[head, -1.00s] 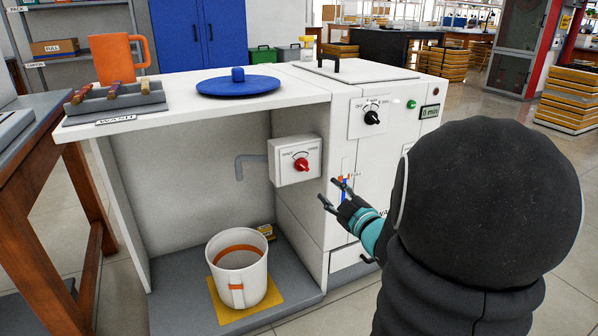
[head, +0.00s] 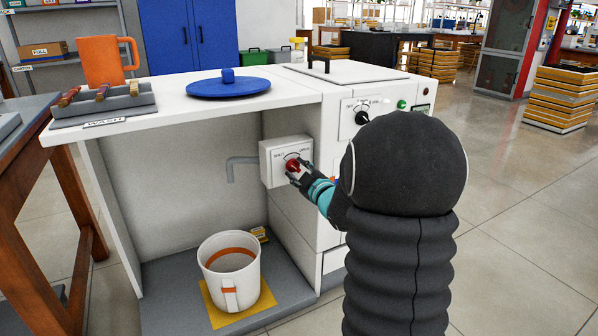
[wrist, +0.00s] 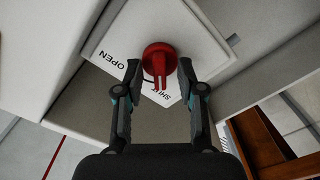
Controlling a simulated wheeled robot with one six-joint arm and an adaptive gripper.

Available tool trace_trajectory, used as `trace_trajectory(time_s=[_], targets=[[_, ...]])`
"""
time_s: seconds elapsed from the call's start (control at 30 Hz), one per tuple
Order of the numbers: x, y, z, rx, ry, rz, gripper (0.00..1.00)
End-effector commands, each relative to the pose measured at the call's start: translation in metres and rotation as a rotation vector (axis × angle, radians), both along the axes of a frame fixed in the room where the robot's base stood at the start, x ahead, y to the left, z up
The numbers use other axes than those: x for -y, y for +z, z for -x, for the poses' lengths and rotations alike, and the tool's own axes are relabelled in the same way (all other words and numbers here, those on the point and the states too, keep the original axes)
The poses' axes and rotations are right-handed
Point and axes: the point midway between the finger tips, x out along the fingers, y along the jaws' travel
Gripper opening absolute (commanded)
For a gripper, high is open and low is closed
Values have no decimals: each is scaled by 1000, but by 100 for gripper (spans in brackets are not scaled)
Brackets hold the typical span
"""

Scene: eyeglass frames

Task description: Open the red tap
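The red tap (head: 292,165) is a round knob on a white box fixed to the inner right wall of the bench bay. In the wrist view the red tap (wrist: 159,62) has its pointer on the side of the partly hidden "SHUT" label, with "OPEN" at the left. My gripper (head: 299,173) is at the tap; in the wrist view my gripper (wrist: 158,72) has its fingers apart, one on each side of the knob, with gaps visible. A grey spout (head: 238,166) sticks out left of the box.
A white bucket (head: 215,280) with an orange band stands on a yellow mat (head: 267,298) below the spout. The white bench top (head: 170,100) overhangs the bay and carries a blue lid (head: 228,88), an orange mug (head: 98,62) and a grey rack (head: 120,101).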

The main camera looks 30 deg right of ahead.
Motion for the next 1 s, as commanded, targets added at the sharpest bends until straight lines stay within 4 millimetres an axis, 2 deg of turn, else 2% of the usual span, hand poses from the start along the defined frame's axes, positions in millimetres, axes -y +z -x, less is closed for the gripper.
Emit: trace_trajectory(time_s=[0.23,0.3,0.4,0.53,0.77,1.0], targets=[[0,0,-1,0,0,0,39],[0,0,-1,0,0,0,21],[0,0,0,0,0,0,0],[5,0,0,0,-1,1,0],[1,0,0,-1,-1,-20,0],[1,1,0,-5,-3,-132,0]])
